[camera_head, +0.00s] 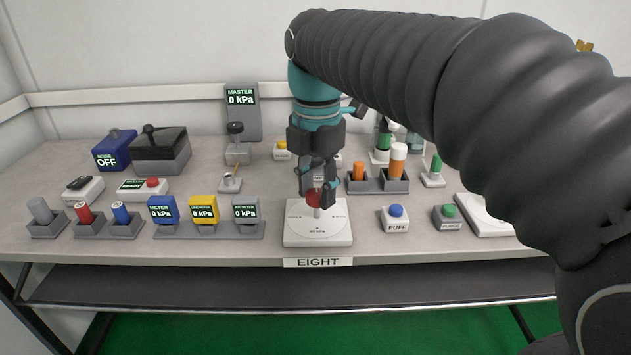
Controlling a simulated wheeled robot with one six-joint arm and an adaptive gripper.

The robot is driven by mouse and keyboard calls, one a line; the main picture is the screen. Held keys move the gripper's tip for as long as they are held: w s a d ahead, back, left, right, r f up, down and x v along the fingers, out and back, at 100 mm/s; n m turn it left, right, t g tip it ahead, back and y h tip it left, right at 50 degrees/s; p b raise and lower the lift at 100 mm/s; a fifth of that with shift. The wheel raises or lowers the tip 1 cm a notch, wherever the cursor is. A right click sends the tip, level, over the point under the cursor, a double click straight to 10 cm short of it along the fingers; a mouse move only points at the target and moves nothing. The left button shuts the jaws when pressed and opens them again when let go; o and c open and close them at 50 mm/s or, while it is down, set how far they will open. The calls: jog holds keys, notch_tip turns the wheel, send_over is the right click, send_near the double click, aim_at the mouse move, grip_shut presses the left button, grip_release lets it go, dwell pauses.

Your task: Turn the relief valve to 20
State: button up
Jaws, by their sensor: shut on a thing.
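A white square base plate (333,229) stands at the front edge of the bench, above a label reading EIGHT. It carries a red knob (314,199) on a pale stem and small kPa markings too small to read surely. I take it to be the relief valve. My gripper (317,197) points down over the plate and is shut on the red knob, with a dark finger on each side. The fingers hide part of the knob and the rear of the dial, so I cannot tell its setting.
Left of the plate stand blue (163,211), yellow (203,210) and grey (245,211) meters, each reading 0 kPa. A master display (241,97) behind also reads 0 kPa. Right are a PUFF button (396,213) and a green button (448,212). My arm hides the right side.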

aim_at(316, 193)
jog(key=shift+f, duration=0.15)
jog(key=o, duration=1.2)
jog(key=shift+c, duration=0.2)
jog(key=shift+r, duration=0.2)
notch_tip(316, 193, up, 12)
jog(key=shift+f, duration=0.15)
